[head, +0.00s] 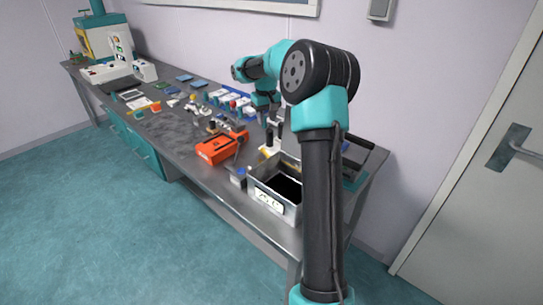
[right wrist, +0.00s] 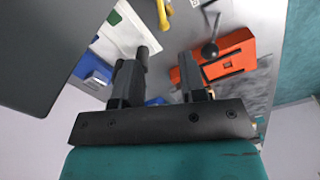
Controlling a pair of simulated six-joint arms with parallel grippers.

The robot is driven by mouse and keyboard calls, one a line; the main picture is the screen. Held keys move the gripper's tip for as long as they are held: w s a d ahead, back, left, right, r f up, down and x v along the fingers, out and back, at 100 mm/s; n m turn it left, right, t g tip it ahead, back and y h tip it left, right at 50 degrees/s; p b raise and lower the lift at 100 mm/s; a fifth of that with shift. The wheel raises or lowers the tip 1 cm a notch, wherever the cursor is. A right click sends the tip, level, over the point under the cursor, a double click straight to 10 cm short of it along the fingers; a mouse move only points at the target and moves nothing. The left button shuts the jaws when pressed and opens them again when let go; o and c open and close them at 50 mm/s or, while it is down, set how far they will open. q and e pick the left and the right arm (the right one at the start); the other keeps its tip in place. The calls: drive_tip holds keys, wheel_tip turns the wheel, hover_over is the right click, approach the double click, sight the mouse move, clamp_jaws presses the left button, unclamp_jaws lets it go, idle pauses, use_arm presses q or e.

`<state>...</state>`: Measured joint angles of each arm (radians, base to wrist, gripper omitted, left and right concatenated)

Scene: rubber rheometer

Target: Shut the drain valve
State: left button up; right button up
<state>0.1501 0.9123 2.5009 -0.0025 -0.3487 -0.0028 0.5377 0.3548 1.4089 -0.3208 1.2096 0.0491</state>
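I cannot make out a drain valve for sure in either view. A small black ball on a thin rod (right wrist: 210,50) shows beside the orange-red box (right wrist: 235,60) in the right wrist view; I cannot tell whether it is a valve handle. My right gripper (right wrist: 160,75) is open, its two dark fingers apart with nothing between them. My left gripper is in neither view.
A grey open-topped box with a dark inside (head: 258,186) stands at the bench's near edge, partly behind my arm. Blue and white bins (head: 228,101) and small items crowd the bench middle. A teal and yellow machine (head: 98,38) stands at the far end. The teal floor is clear.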

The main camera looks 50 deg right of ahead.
sight(267, 154)
drive_tip(key=shift+f, duration=0.15)
wheel_tip(267, 154, down, 17)
drive_tip(key=shift+f, duration=0.1)
idle(0.9)
drive_tip(key=shift+c, duration=0.4)
clamp_jaws()
